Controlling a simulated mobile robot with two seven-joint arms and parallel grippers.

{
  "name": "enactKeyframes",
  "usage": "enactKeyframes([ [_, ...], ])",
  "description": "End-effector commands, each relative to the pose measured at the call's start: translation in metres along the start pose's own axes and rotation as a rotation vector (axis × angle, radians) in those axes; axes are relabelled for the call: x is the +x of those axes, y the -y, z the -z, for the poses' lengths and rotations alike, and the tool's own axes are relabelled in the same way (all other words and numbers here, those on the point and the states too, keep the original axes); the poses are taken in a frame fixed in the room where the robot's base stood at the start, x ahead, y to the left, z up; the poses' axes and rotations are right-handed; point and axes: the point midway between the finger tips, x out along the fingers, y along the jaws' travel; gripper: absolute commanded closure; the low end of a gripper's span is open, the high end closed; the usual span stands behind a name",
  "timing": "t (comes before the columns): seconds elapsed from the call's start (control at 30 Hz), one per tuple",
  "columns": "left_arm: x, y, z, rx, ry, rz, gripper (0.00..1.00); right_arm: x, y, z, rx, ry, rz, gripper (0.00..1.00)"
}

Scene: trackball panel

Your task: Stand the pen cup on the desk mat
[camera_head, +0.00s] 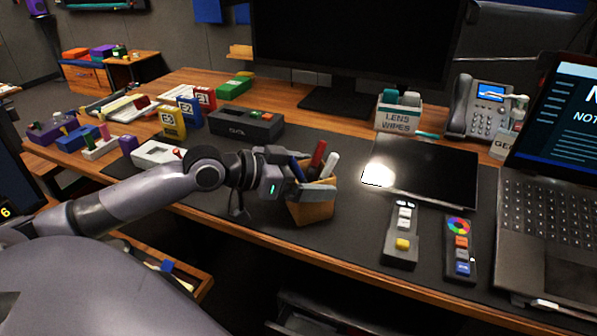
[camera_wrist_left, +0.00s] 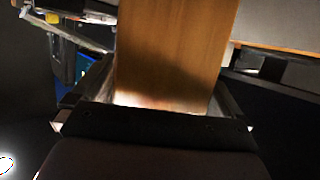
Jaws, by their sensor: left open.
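The pen cup (camera_head: 314,208) is a light brown wooden box holding a red pen, a white pen and dark ones. It looks upright, with its base appearing to rest on the dark desk mat (camera_head: 350,226) near the front edge. My left gripper (camera_head: 296,181) is open at the cup, reaching in from the left. In the left wrist view the cup's wooden wall (camera_wrist_left: 172,50) fills the space between the open fingers (camera_wrist_left: 160,100), one on each side. Finger contact is hard to judge. My right gripper is out of view.
A black tablet (camera_head: 425,170), two remotes (camera_head: 402,237) (camera_head: 459,248) and a laptop (camera_head: 550,225) lie right of the cup. A lens wipes box (camera_head: 398,118) and phone (camera_head: 478,108) stand behind. A dark box (camera_head: 246,124) sits behind my left arm. Mat between cup and remotes is clear.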

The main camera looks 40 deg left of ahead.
Motion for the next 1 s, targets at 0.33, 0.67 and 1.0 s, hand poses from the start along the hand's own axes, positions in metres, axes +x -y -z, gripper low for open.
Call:
enactKeyframes([
  [0.33, -0.021, 0.001, -0.001, -0.001, 0.004, 0.003, 0.0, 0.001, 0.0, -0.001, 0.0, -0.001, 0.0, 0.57],
  [0.67, -0.044, 0.0, 0.0, -0.004, 0.002, 0.0, 0.0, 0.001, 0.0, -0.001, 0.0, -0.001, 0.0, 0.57],
  [1.0, -0.067, 0.0, 0.002, -0.006, -0.001, -0.001, 0.0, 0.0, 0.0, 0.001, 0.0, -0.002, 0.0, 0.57],
])
